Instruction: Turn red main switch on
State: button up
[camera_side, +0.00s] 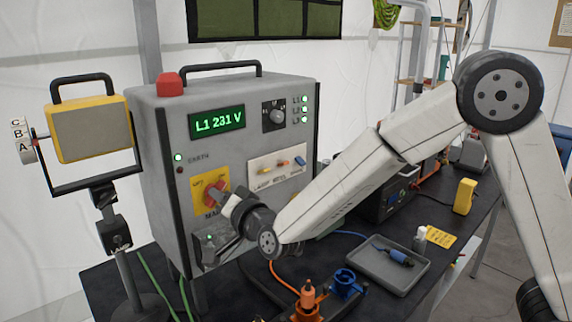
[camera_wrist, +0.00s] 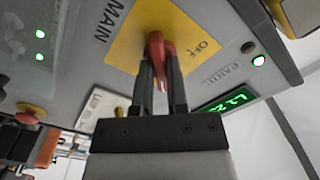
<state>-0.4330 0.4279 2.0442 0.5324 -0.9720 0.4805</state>
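The red main switch (camera_side: 211,190) sits on a yellow plate (camera_side: 203,206) on the front of the grey cabinet, above the word MAIN. In the wrist view, the red switch handle (camera_wrist: 157,48) stands between the two dark fingers of my gripper (camera_wrist: 160,75). The fingers look closed on its sides, and red shows between and just beyond their tips. The word OFF is readable on the plate beside the handle. The fingers hide part of the handle, and I cannot tell which mark it points to. The side view shows my gripper (camera_side: 228,198) reaching the switch from the right.
The cabinet (camera_side: 160,200) has a lit display (camera_side: 217,121) reading L1 231 V, green lamps, a rotary selector (camera_side: 274,115), a row of small levers (camera_side: 278,165) and a red top button (camera_side: 169,85). A yellow lamp (camera_side: 88,128) stands left. A grey tray (camera_side: 388,265) lies on the table.

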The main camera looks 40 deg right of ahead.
jog(key=o, duration=0.4)
jog(key=shift+o, duration=0.2)
jog(key=shift+s, duration=0.1)
jog(key=s, duration=0.7)
jog(key=shift+s, duration=0.3)
jog(key=s+d+f+n+g+y, duration=0.1)
jog(key=s+d+f+n+g, duration=0.35)
jog(key=d+f+g, duration=0.35)
jog(key=s+d+f+n+g+h, duration=0.1)
jog(key=s+d+f+n+g, duration=0.3)
jog(key=s, duration=0.9)
jog(key=d+f+g, duration=0.3)
jog(key=d, duration=0.1)
jog(key=shift+d+n, duration=0.3)
jog(key=shift+n, duration=0.05)
